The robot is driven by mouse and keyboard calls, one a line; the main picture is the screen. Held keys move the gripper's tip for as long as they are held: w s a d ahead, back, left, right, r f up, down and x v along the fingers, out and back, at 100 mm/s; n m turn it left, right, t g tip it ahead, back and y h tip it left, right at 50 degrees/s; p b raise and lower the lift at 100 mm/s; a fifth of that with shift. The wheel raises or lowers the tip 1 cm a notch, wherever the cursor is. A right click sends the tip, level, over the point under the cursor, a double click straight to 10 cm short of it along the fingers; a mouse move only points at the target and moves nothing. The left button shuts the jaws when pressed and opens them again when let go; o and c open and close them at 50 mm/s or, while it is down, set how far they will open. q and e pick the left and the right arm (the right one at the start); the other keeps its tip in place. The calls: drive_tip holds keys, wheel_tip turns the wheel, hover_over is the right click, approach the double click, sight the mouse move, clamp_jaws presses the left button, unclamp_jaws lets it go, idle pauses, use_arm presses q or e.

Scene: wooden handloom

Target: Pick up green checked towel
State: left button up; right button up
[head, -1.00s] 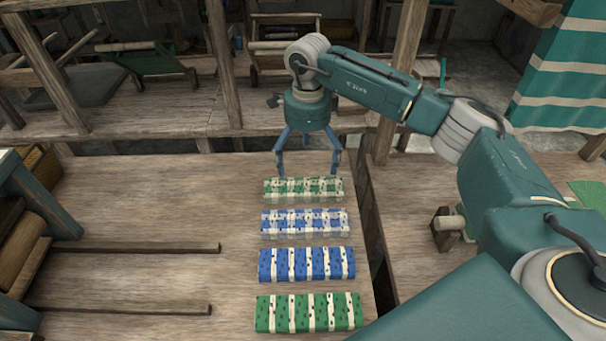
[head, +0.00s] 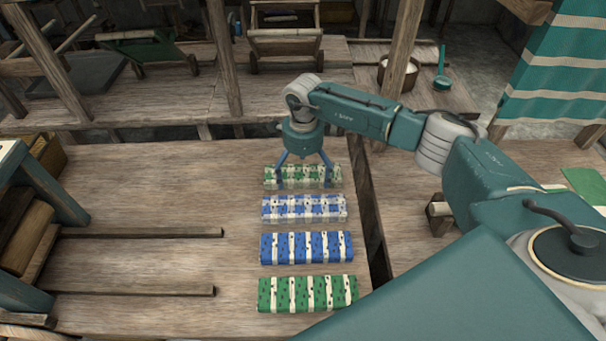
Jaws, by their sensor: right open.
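The green checked towel (head: 303,179) lies folded at the far end of a column of folded towels on the wooden table (head: 160,200). My right gripper (head: 304,182) points straight down over it. Its blue fingers are spread apart at the towel, one toward each end. Whether the fingertips touch the cloth I cannot tell. My left gripper is not in view.
Nearer me lie a blue checked towel (head: 304,208), a blue striped towel (head: 307,248) and a green striped towel (head: 307,293). Two wooden bars (head: 140,233) lie at left. Wooden posts (head: 399,45) rise behind. The table's left-middle is clear.

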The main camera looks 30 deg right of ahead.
drive_tip(key=c, duration=1.2)
drive_tip(key=shift+r, duration=0.1)
